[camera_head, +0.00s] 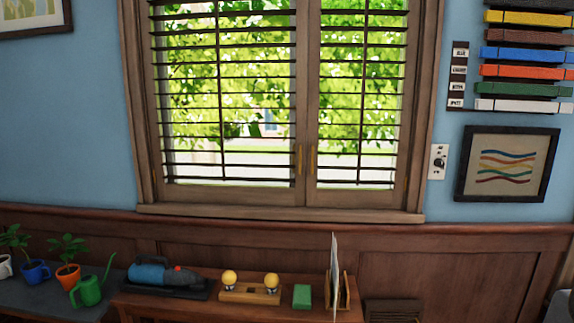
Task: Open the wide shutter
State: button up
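A brown wooden window with two louvred shutter panels fills the upper middle of the head view. The left panel is the wide shutter (222,102), with dark slats lying nearly level and a thin upright rod. Its brass handle (300,159) is on its right edge. The narrower right shutter (360,102) has a brass handle (313,160) on its left edge. Both panels look closed, meeting at the middle. Green leaves show between the slats. The top of the window is cut off. My gripper is not in this view.
Below the sill (280,214), a wooden bench (210,307) holds a blue handheld device (152,273), a stand with two yellow knobs (250,292), a green block (302,296) and an upright rack (337,285). Potted plants and a green watering can (88,290) stand left.

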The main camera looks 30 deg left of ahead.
aim_at(277, 196)
jog(key=z, duration=0.05)
jog(key=k, duration=0.2)
jog(key=u, duration=0.8)
